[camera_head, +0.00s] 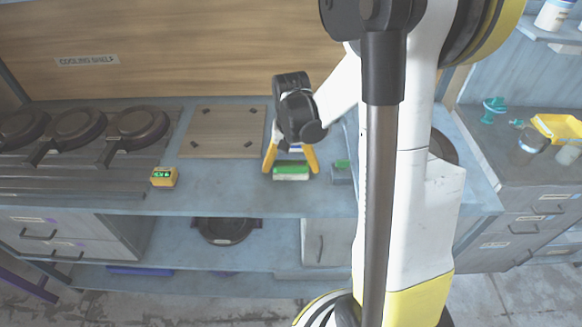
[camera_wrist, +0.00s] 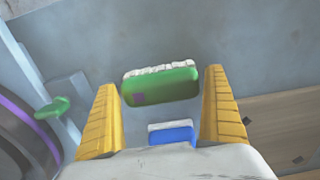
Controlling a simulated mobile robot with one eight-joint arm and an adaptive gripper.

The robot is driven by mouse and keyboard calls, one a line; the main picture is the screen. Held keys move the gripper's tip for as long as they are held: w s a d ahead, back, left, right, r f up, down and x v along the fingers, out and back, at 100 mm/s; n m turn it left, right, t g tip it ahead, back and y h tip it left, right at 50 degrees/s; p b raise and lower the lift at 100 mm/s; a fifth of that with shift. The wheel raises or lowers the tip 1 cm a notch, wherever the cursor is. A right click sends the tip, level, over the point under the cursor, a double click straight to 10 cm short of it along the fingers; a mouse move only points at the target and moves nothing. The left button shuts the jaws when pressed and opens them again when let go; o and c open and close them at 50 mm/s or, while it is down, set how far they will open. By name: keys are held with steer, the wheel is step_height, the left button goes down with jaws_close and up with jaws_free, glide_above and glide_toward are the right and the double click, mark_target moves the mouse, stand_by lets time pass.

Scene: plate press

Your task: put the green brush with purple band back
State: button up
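The green brush (camera_head: 291,171) lies on the counter, below my gripper (camera_head: 291,163) in the head view. In the wrist view, the green brush (camera_wrist: 165,88) has a white bristle edge and a small purple patch. My gripper's yellow fingers (camera_wrist: 160,90) are spread wide, one on each side of the brush, with a gap at both ends. Nothing is gripped. A blue brush-like block with a white edge (camera_wrist: 172,134) shows between the fingers, nearer the palm in the wrist view.
A grey block with a green piece (camera_head: 342,165) stands just right of the gripper. A yellow box with a green display (camera_head: 163,177) is on the left, near dark round plate presses (camera_head: 135,128). A wooden board (camera_head: 220,132) lies behind. The counter between the yellow box and gripper is clear.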

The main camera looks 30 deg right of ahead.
mark_target(291, 164)
step_height(291, 164, up, 12)
steer(key=p, duration=0.5)
steer(key=s+a+r+n+t, duration=0.6)
steer(key=s+a, duration=0.4)
steer(key=a, duration=0.3)
step_height(291, 164, up, 3)
steer(key=shift+s+a+f+n+t, duration=0.1)
steer(key=shift+s+a+n+t, duration=0.15)
steer(key=shift+s+n+t, duration=0.25)
steer(key=shift+w, duration=0.1)
